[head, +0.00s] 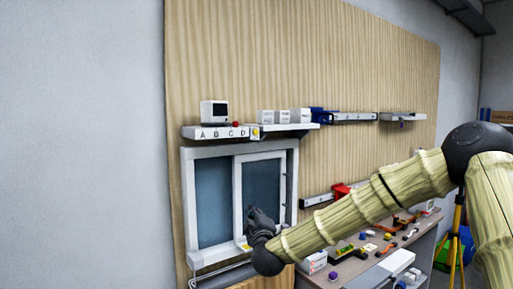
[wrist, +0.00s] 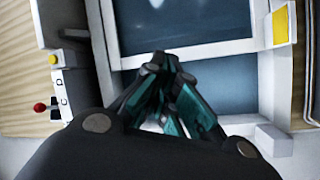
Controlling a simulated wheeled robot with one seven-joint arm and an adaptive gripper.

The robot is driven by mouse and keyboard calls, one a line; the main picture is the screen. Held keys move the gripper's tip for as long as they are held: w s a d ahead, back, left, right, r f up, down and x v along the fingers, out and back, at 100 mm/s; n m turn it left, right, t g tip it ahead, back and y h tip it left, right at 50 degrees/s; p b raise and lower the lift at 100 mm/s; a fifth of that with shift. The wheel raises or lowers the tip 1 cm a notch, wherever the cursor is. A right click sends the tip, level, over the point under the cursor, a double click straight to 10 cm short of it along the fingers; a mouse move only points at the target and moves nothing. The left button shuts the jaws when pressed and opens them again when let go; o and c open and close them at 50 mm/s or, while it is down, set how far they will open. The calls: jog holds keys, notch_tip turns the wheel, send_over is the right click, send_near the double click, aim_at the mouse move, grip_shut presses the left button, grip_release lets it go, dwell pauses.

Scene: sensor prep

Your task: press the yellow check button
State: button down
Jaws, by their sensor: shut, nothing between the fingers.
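The yellow check button (head: 255,132) is on the front edge of the white shelf (head: 292,127), right of the letters A to D. It also shows small at the upper left of the wrist view (wrist: 53,59). My gripper (head: 254,210) is in front of the lower right part of the window, well below the shelf and apart from the button. Its dark fingers are closed together and empty in the wrist view (wrist: 168,72).
A red knob (head: 236,124) sits left of the yellow button, beside a small white monitor (head: 214,111). White boxes (head: 282,116) stand on the shelf. The framed window (head: 214,200) is below it. A yellow label (wrist: 281,27) marks the window frame. A cluttered bench is lower right.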

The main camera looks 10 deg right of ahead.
aim_at(256, 132)
jog(key=d+r+t+h, duration=0.1)
jog(key=d+r+h, duration=0.2)
jog(key=r, duration=0.9)
jog(key=d+r+m+t+h+p, duration=0.1)
jog(key=d+r+h, duration=0.2)
jog(key=r, duration=0.9)
jog(key=s+d, duration=0.1)
jog(key=d, duration=0.1)
jog(key=shift+d+r, duration=0.2)
jog(key=shift+d, duration=0.1)
jog(key=shift+w, duration=0.1)
jog(key=shift+w+a+p, duration=0.25)
jog(key=shift+w+a, duration=0.25)
jog(key=shift+w, duration=0.85)
jog(key=shift+w+a+p, duration=0.2)
jog(key=shift+w+a, duration=0.3)
jog(key=shift+w, duration=0.8)
jog(key=shift+w+a+p, duration=0.25)
jog(key=shift+w+a, duration=0.25)
jog(key=shift+w, duration=0.95)
jog(key=shift+w, duration=0.1)
jog(key=shift+w+a, duration=0.25)
jog(key=shift+w, duration=0.05)
